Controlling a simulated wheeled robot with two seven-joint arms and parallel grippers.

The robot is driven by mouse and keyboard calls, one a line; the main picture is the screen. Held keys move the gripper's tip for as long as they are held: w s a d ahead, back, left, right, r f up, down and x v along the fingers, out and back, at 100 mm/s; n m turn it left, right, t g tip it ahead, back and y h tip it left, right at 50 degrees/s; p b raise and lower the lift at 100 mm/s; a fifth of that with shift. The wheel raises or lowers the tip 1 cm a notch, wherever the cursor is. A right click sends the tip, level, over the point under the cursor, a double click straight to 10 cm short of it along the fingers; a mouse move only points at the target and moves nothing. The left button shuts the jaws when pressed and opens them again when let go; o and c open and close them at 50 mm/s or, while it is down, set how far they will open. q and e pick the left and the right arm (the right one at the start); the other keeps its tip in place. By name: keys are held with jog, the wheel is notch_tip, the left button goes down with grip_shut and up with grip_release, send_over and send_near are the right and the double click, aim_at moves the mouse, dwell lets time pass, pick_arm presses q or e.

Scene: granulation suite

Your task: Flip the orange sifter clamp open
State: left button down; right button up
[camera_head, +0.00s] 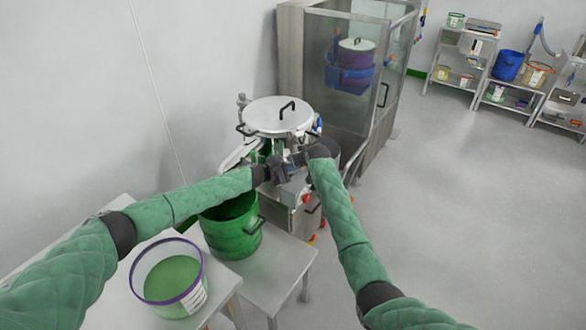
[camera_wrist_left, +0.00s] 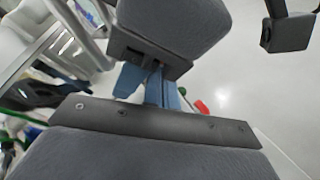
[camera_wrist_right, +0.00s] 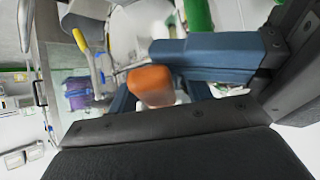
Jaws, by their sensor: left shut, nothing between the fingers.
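The orange sifter clamp (camera_wrist_right: 152,86) shows as an orange block in the right wrist view, close in front of my right gripper's blue fingers (camera_wrist_right: 165,78). I cannot tell whether the fingers grip it or only stand around or beside it. In the head view the clamp is hidden behind my arms. The sifter (camera_head: 282,118) has a round metal lid with a black handle. My left gripper (camera_head: 282,165) is in front of the sifter; its blue fingers (camera_wrist_left: 158,86) are together and empty in the left wrist view.
A green pot (camera_head: 232,232) stands below my left forearm, and a white tub with a purple rim (camera_head: 167,285) stands on the front table. A glass-walled cabinet (camera_head: 345,60) is behind the sifter. Shelves (camera_head: 460,65) line the back right. Open floor lies right.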

jog(key=shift+s+d+r, duration=0.15)
jog(key=shift+s+r, duration=0.15)
jog(key=shift+s, duration=0.1)
jog(key=v, duration=1.1)
jog(key=s+d+f+m+g, duration=0.1)
jog(key=s+f+g, duration=0.2)
jog(key=s+f, duration=1.2)
jog(key=s+d+f+g, duration=0.1)
jog(key=s+f+g, duration=0.1)
jog(key=s+f, duration=1.4)
pick_arm(q)
jog(key=shift+s+r+n, duration=0.1)
jog(key=shift+s+n, duration=0.05)
jog(key=shift+n, duration=0.15)
pick_arm(e)
jog(key=s+d+f+g+h, duration=0.1)
jog(key=s+d+f, duration=0.3)
jog(key=s+f, duration=1)
jog(key=s+d+f+m+g+h, duration=0.1)
jog(key=s+d+f, duration=0.3)
jog(key=s+f, duration=1.1)
jog(key=shift+s+d+f+g+h, duration=0.45)
jog(key=shift+s+h, duration=0.35)
jog(key=shift+s, duration=2.2)
